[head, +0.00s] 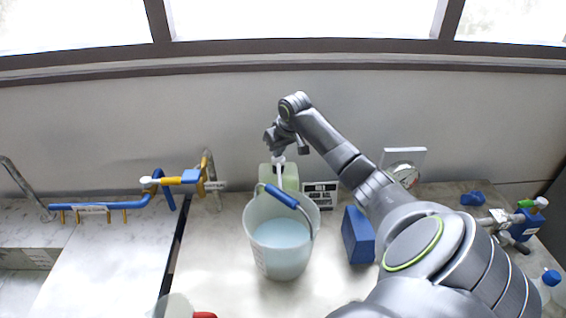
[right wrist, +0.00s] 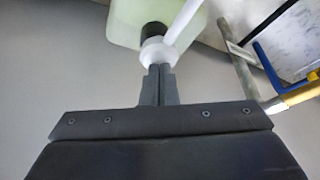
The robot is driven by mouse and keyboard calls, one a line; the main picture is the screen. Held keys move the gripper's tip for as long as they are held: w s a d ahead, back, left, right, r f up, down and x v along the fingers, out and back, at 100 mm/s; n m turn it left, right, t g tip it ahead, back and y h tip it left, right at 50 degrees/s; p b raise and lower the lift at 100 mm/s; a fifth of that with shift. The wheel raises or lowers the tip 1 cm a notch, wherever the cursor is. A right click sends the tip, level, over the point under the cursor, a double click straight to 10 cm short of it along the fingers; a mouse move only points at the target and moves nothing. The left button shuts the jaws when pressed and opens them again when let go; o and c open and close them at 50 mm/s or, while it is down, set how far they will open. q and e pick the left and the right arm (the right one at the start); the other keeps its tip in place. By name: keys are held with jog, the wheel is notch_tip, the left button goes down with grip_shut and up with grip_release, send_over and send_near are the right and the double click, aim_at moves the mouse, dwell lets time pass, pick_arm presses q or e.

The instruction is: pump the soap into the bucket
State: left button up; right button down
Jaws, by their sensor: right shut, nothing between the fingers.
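The soap bottle (head: 291,178) is pale green and stands behind the bucket, partly hidden by it. Its white pump head and spout (head: 279,168) point toward the bucket. The bucket (head: 281,264) is translucent, holds pale blue liquid and has a blue handle grip. My right gripper (head: 277,150) is above the pump head. In the right wrist view, its shut, empty fingers (right wrist: 157,84) meet the white pump head (right wrist: 154,52), seemingly at its top; whether they press on it I cannot tell. The green bottle (right wrist: 132,22) shows beyond. My left gripper is out of view.
A blue box (head: 357,236) stands right of the bucket, under my right arm. A small scale or panel (head: 321,194) is behind it. Blue and yellow pipework (head: 110,206) with a valve (head: 190,177) is at left. The counter left of the bucket is mostly clear.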

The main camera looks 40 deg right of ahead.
jog(key=shift+r+p, duration=0.35)
jog(key=shift+r, duration=1.25)
jog(key=shift+f, duration=0.15)
jog(key=shift+f+b, duration=0.3)
jog(key=shift+f, duration=1.4)
jog(key=shift+r, duration=0.1)
jog(key=shift+r+p, duration=0.35)
jog(key=shift+r, duration=1.35)
jog(key=shift+r, duration=0.1)
